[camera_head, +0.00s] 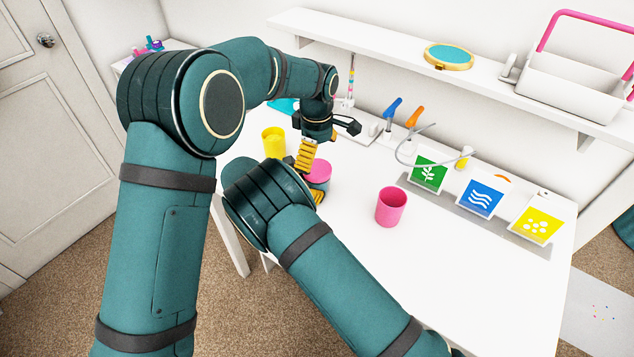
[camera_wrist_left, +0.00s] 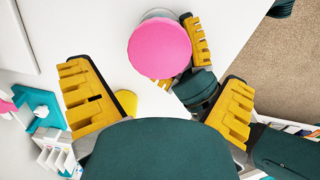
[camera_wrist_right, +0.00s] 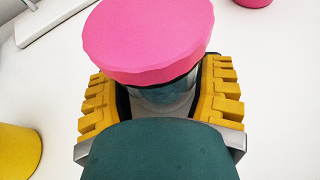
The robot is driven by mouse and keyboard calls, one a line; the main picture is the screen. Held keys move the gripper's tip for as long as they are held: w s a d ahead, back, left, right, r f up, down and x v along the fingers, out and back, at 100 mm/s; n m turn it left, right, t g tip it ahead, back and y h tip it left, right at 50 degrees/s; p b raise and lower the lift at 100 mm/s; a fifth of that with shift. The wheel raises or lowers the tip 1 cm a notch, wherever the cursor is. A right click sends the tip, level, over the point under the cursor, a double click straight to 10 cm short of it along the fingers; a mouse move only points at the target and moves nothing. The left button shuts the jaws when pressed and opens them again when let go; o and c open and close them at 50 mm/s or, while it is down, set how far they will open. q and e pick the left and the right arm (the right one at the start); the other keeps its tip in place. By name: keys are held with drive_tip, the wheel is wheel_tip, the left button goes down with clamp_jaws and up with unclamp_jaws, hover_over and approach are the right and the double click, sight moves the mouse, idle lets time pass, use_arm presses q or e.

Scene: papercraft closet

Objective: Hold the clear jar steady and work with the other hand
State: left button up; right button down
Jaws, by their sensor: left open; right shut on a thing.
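The clear jar (camera_wrist_right: 165,98) with a round pink lid (camera_wrist_right: 150,40) stands on the white table. My right gripper (camera_wrist_right: 160,100) is shut around the jar's body, one yellow finger on each side, below the lid. In the head view the pink lid (camera_head: 318,174) shows between my arms, and much of the jar is hidden. My left gripper (camera_head: 306,155) is open above and beside the jar. In the left wrist view the lid (camera_wrist_left: 160,48) lies ahead of my left gripper (camera_wrist_left: 160,100), with nothing between its spread fingers touching it.
A yellow cup (camera_head: 273,141) stands left of the jar and a pink cup (camera_head: 391,207) to its right. Green, blue (camera_head: 480,198) and yellow picture cards stand along the right back. A shelf (camera_head: 400,52) overhangs the back. The table's front right is clear.

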sight(317, 168)
use_arm(q)
wheel_tip(317, 168, up, 3)
drive_tip(key=n, duration=0.3)
drive_tip(key=shift+r, duration=0.2)
drive_tip(key=shift+f, duration=4.05)
drive_tip(key=shift+c, duration=0.3)
drive_tip(key=c, duration=1.2)
drive_tip(key=shift+m, duration=1.6)
